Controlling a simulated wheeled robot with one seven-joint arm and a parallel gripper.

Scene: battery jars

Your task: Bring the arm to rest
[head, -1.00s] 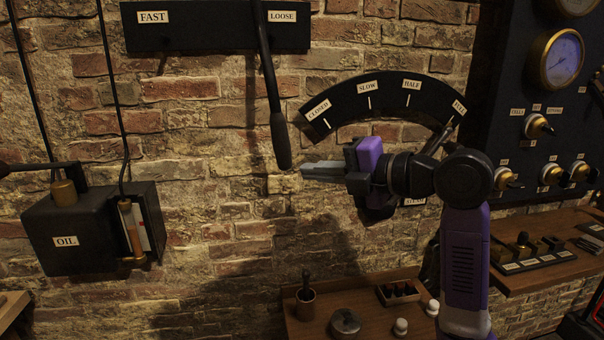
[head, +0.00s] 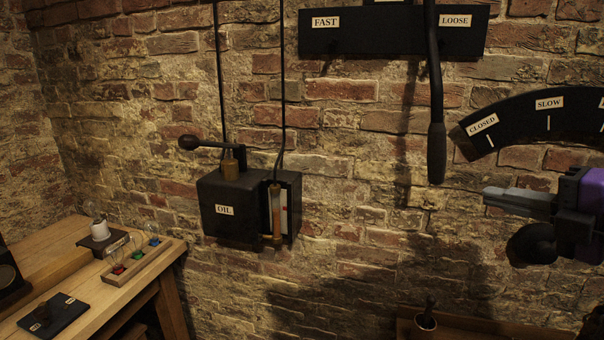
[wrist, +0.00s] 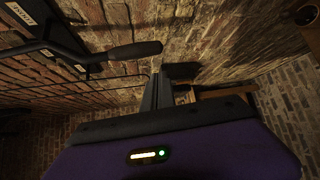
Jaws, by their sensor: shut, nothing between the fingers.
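My gripper (head: 492,200) is at the right of the head view, with grey fingers pointing left and a purple body cut off by the right edge. The fingers are together and hold nothing. They are just right of and below the end of the black lever (head: 437,150) hanging from the FAST/LOOSE plate (head: 390,38); a gap shows between them. In the wrist view the gripper (wrist: 157,78) points away over its purple housing, and the lever's dark handle (wrist: 135,50) lies to the upper left of the fingertips.
A black OIL box (head: 230,212) with a ball-ended handle is on the brick wall. A curved black CLOSED/SLOW plate (head: 515,118) is above my gripper. A wooden bench (head: 135,295) with a rack of small coloured items stands lower left. A low table (head: 460,328) is below.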

